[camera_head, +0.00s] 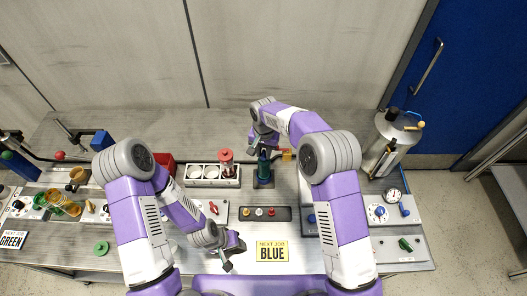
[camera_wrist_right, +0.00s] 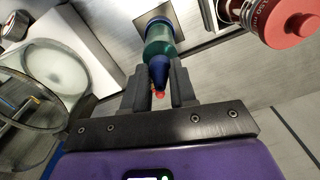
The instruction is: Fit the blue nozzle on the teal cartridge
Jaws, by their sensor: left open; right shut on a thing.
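The teal cartridge (camera_head: 263,171) stands upright in a dark holder on the bench; it also shows in the right wrist view (camera_wrist_right: 159,41). The dark blue nozzle (camera_wrist_right: 160,70) is at the cartridge's end, in line with it and apparently touching; I cannot tell whether it is seated. My right gripper (camera_wrist_right: 159,92) is shut on the blue nozzle, one finger on each side. In the head view my right gripper (camera_head: 264,149) is above the cartridge and hides most of the nozzle. My left gripper (camera_head: 233,251) is open and empty near the bench's front edge.
A dark strip (camera_head: 249,213) with yellow, white and red tips lies in front of the cartridge. A red-topped canister (camera_head: 227,166) stands left of it by a white tray (camera_head: 194,182). A yellow sign (camera_head: 271,251) reads "NEXT JOB BLUE". A metal tank (camera_head: 389,145) stands right.

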